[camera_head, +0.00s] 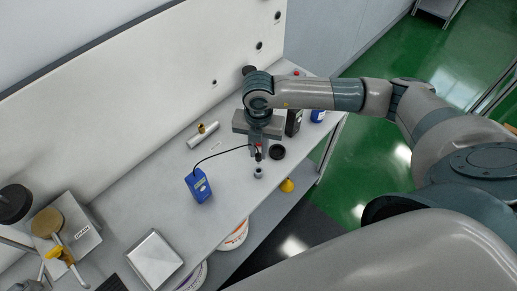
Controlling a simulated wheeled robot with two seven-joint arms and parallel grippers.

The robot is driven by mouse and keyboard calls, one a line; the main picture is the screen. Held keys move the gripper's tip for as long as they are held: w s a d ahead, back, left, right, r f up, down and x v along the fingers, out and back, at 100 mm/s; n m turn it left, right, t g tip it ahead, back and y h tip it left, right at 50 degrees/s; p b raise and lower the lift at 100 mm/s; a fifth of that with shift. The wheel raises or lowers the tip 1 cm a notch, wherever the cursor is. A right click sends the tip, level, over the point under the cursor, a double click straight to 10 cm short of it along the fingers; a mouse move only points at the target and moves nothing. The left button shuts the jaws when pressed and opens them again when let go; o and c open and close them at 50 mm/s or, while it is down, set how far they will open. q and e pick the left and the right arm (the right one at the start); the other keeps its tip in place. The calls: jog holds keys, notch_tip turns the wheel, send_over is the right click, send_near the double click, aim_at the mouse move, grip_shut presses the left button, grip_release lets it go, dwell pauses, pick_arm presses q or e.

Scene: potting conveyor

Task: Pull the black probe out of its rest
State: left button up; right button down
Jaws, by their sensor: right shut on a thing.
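My right gripper (257,149) points down over the bench and is shut on the black probe (259,157). A thin black cable runs from the probe to a blue meter box (198,186) on the left. The small grey rest (258,172) stands on the bench just below the probe in the picture. I cannot tell whether the probe's lower tip is still inside the rest or just above it. The gripper hides the probe's upper part. My left gripper is not in view.
A round black lid (277,152) lies right of the rest, with a dark bottle (294,121) and a blue container (318,115) behind. A silver tube (203,135) lies near the back wall. A flat silver plate (154,259) and a labelled box (75,240) sit left.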

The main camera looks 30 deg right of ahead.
aim_at(258, 155)
jog(key=shift+r+p, duration=1.85)
jog(key=shift+r, duration=1.5)
jog(key=shift+w, duration=0.1)
